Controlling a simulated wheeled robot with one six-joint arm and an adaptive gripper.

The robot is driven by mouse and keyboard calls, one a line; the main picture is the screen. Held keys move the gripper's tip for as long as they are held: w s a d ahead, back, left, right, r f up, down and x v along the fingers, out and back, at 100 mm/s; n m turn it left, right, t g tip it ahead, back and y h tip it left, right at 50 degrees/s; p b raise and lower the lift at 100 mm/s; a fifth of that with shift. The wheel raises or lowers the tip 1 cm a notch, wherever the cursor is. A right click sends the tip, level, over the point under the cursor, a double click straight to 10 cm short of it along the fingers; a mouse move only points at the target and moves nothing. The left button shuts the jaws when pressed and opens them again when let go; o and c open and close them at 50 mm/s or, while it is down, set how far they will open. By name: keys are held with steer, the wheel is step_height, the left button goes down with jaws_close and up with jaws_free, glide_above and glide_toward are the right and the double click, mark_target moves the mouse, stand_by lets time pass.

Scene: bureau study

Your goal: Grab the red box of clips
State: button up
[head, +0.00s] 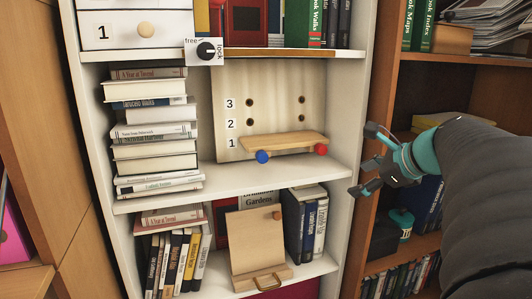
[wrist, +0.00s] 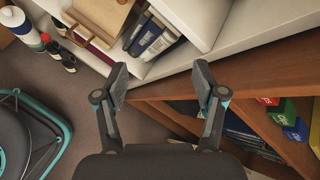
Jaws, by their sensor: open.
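My gripper (head: 366,161) is at the right of the head view, in front of the upright between the white bookcase and the brown one. Its two fingers are spread apart with nothing between them, as the wrist view also shows (wrist: 160,82). In the wrist view a small red box (wrist: 268,101) sits in the brown shelving at the right, beside a green box (wrist: 283,111) and a blue box (wrist: 296,131). The red box is partly cut off by the shelf board and lies to the right of my fingers, apart from them. Its lettering is too small to read surely.
The white bookcase (head: 240,178) holds a book stack (head: 150,140), a pegged board with a small wooden shelf (head: 283,141), and a knob marked free and lock (head: 205,50). The brown bookcase (head: 465,62) stands right. Bottles (wrist: 50,45) stand at the wrist view's upper left.

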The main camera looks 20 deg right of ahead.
steer(key=d+r+m+t+h+b, duration=0.1)
steer(key=d+r+m+t, duration=0.1)
steer(key=d+m, duration=0.45)
steer(key=d+r+m+t+h, duration=0.1)
steer(key=d+r+m+t, duration=0.15)
steer(key=d, duration=0.75)
steer(key=shift+g, duration=0.35)
steer(key=b+x, duration=0.1)
steer(key=x, duration=0.6)
steer(key=shift+w, duration=0.15)
steer(key=shift+b+x, duration=0.4)
steer(key=shift+x, duration=2.45)
steer(key=shift+w+d+r, duration=0.1)
steer(key=shift+d+r, duration=0.05)
steer(key=c, duration=0.9)
